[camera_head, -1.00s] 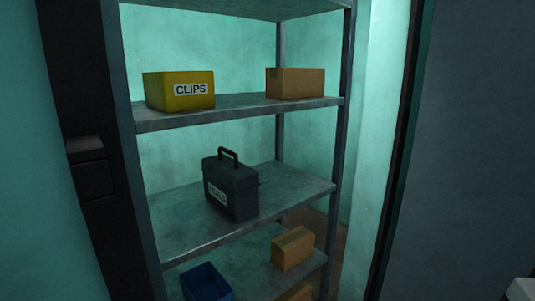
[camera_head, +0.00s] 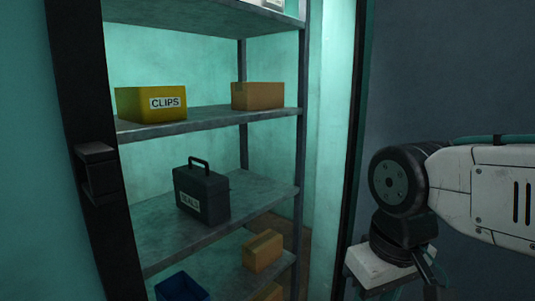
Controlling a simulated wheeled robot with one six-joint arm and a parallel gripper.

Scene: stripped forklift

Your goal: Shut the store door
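The store doorway stands open, and the shelves behind it show in the head view. Its dark left post (camera_head: 90,110) carries a black block, perhaps a latch keeper (camera_head: 98,170). A dark post (camera_head: 358,150) bounds the opening on the right. To its right is a large dark blue-grey panel (camera_head: 430,80); I cannot tell whether it is the opened store door or a wall. No door handle shows. My white arm with black joints reaches in from the right, in front of this panel. My gripper's fingers are not visible.
Inside is a grey metal shelf rack (camera_head: 215,118). It holds a yellow CLIPS bin (camera_head: 150,105), cardboard boxes (camera_head: 258,96), a dark labelled case (camera_head: 201,192) and a blue bin (camera_head: 181,288). A teal wall (camera_head: 30,150) lies left of the doorway. No object shows standing in the opening.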

